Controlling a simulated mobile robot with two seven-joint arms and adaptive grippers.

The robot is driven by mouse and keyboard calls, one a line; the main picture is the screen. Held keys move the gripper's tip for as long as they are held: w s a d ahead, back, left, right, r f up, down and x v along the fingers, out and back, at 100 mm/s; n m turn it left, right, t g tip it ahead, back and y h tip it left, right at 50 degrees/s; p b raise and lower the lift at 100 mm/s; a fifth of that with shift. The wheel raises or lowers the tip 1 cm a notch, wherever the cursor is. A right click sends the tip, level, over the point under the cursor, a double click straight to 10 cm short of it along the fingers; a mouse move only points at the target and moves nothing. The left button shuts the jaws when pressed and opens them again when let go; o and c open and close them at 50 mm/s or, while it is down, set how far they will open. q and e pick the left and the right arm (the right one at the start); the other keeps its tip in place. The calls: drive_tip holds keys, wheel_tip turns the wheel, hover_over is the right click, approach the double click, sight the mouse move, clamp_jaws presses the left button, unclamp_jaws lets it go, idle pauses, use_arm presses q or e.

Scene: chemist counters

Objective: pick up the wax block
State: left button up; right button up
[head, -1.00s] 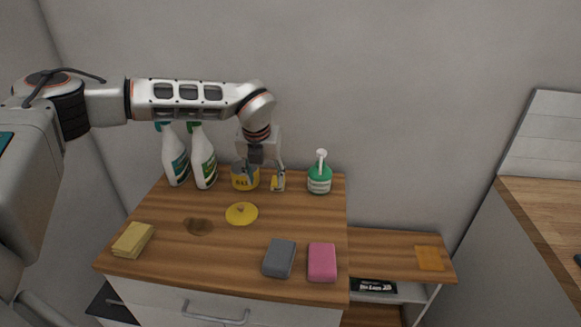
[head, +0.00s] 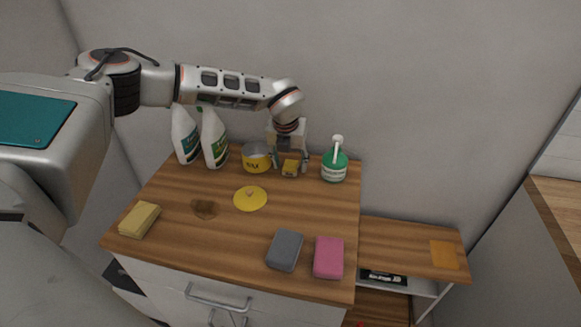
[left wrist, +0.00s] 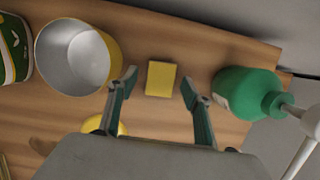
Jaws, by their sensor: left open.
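The wax block (head: 290,169) is a small yellow block at the back of the wooden counter, between the yellow WAX tin (head: 257,158) and the green pump bottle (head: 335,167). In the left wrist view the block (left wrist: 161,79) lies flat on the wood. My left gripper (head: 291,160) points down over the block, with its fingers open. In the left wrist view the fingertips (left wrist: 160,84) are on either side of the block, with gaps on both sides. I cannot tell the fingertips' exact height. My right gripper is not in view.
Two white spray bottles (head: 214,141) stand left of the open tin. A yellow lid (head: 250,198), a brown stain (head: 204,208), a yellow sponge (head: 139,219), a grey sponge (head: 285,250) and a pink sponge (head: 329,257) lie nearer the front. The wall is close behind.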

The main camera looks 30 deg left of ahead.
use_arm(q)
drive_tip(key=shift+w+f, duration=0.1)
drive_tip(key=shift+f, duration=0.2)
drive_tip(key=c, duration=1.2)
drive_tip(key=shift+c, duration=0.2)
drive_tip(key=shift+r, duration=0.15)
